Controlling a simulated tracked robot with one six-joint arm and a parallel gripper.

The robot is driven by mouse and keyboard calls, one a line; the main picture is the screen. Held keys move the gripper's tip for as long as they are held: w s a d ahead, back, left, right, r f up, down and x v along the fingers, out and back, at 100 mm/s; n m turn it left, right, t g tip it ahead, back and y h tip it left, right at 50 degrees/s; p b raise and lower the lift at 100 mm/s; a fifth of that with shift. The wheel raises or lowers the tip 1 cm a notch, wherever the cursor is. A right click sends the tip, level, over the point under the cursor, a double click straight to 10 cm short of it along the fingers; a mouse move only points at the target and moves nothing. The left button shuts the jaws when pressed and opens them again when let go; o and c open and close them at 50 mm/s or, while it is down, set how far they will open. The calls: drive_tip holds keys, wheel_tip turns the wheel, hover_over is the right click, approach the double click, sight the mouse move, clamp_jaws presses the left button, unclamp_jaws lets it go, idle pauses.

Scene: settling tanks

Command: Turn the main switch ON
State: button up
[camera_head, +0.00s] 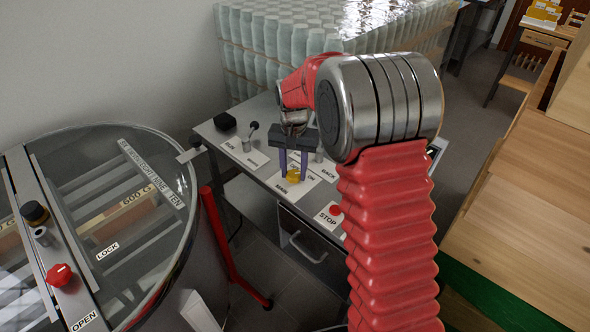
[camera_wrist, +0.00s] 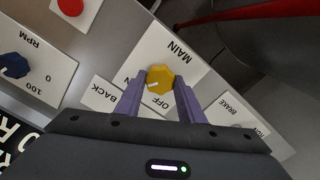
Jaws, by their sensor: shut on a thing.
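The main switch is a yellow knob (camera_head: 293,176) on a white plate marked MAIN on the grey desk. In the wrist view the knob (camera_wrist: 160,77) sits between the two purple fingers of my gripper (camera_wrist: 159,88), which is shut on it. A small white mark shows on the knob's lower left in that view, toward the side with the OFF label. The ON label shows to the right of the knob in the head view. In the head view my gripper (camera_head: 294,174) reaches down onto the knob from above.
A red STOP button (camera_head: 335,210) stands on the desk front, right of the switch. A black-knobbed lever (camera_head: 250,134) is at left. A blue RPM dial (camera_wrist: 14,66) is nearby. A round glass-topped tank (camera_head: 120,215) stands left; wrapped jars (camera_head: 300,40) stand behind.

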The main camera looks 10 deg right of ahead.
sight(293, 173)
drive_tip(key=shift+w+r, duration=0.1)
drive_tip(key=shift+w, duration=0.05)
idle(0.3)
drive_tip(key=o, duration=1)
drive_tip(key=shift+o, duration=0.2)
wheel_tip(293, 173, up, 14)
drive_tip(key=shift+f, duration=0.2)
